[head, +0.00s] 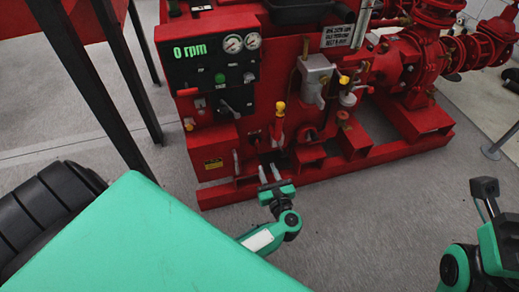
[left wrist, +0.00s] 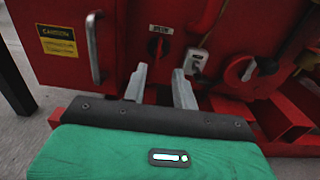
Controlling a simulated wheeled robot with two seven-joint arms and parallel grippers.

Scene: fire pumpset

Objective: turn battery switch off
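In the head view the same spot (head: 254,137) is small and hard to read. My left gripper (head: 269,172) is in front of the pumpset base, below the switch. Its two grey fingers (left wrist: 160,76) are apart with nothing between them, pointing at the panel just under the switch. I see no contact. Part of my right gripper (head: 484,188) shows at the far right edge, away from the pumpset.
A metal handle (left wrist: 93,48) and a yellow caution label (left wrist: 58,41) are left of the switch. A white box (left wrist: 196,60) and a red round part (left wrist: 238,70) are right of it. The red base frame (head: 330,168) runs along the floor.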

